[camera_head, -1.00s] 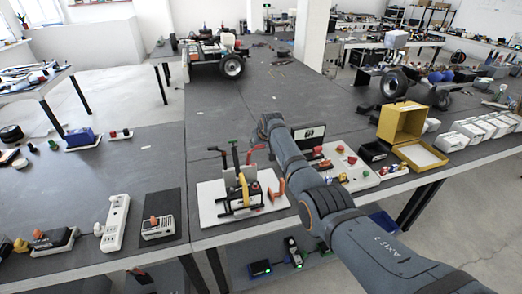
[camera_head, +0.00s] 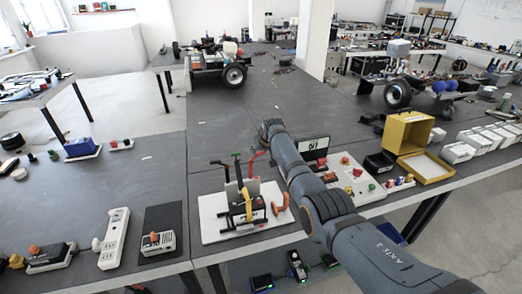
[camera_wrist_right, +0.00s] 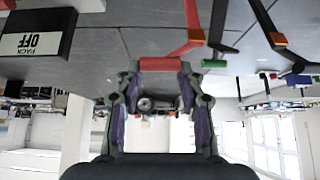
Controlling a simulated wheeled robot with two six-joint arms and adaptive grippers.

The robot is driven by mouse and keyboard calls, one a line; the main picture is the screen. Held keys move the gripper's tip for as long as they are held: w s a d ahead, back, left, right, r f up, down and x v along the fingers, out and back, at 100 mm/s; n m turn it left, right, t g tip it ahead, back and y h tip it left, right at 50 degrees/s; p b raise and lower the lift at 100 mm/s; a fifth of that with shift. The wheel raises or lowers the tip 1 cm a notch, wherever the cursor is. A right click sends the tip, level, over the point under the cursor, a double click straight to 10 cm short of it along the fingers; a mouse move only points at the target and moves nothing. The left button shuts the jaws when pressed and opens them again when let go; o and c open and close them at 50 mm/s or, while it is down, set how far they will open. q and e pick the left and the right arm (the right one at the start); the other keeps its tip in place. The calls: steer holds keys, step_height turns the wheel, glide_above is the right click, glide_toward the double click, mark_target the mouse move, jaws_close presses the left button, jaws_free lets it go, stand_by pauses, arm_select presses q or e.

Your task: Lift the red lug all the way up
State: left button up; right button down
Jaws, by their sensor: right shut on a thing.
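The red lug (camera_wrist_right: 160,65) is between the fingertips of my right gripper (camera_wrist_right: 160,70) in the right wrist view, and the gripper is shut on it. In the head view a red lead (camera_head: 255,157) rises to my right wrist, which hides most of that gripper. A black lug (camera_head: 217,163) and a green-topped one (camera_head: 236,157) stand to its left. They rise over a black and yellow unit (camera_head: 246,208) on a white plate (camera_head: 213,228). The lug's exact height above the unit is hard to tell. My left gripper is out of view.
A sign reading "PACK OFF" (camera_wrist_right: 37,35) shows close by in the right wrist view. Right of the plate is a white panel with buttons (camera_head: 350,178), then an open yellow box (camera_head: 405,133). An orange handle (camera_head: 281,200) is at the plate's right. The grey bench behind is clear.

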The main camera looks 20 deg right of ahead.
steer(key=c, duration=1.2)
jaws_free()
steer(key=shift+w+r, duration=0.35)
steer(key=shift+r, duration=0.3)
steer(key=o, duration=0.4)
steer(key=shift+w+f, duration=0.35)
steer(key=shift+f, duration=0.2)
steer(key=shift+s+r, duration=0.2)
steer(key=shift+s, duration=0.15)
steer(key=v, duration=1.1)
steer(key=shift+r, duration=0.15)
steer(key=shift+s, duration=0.1)
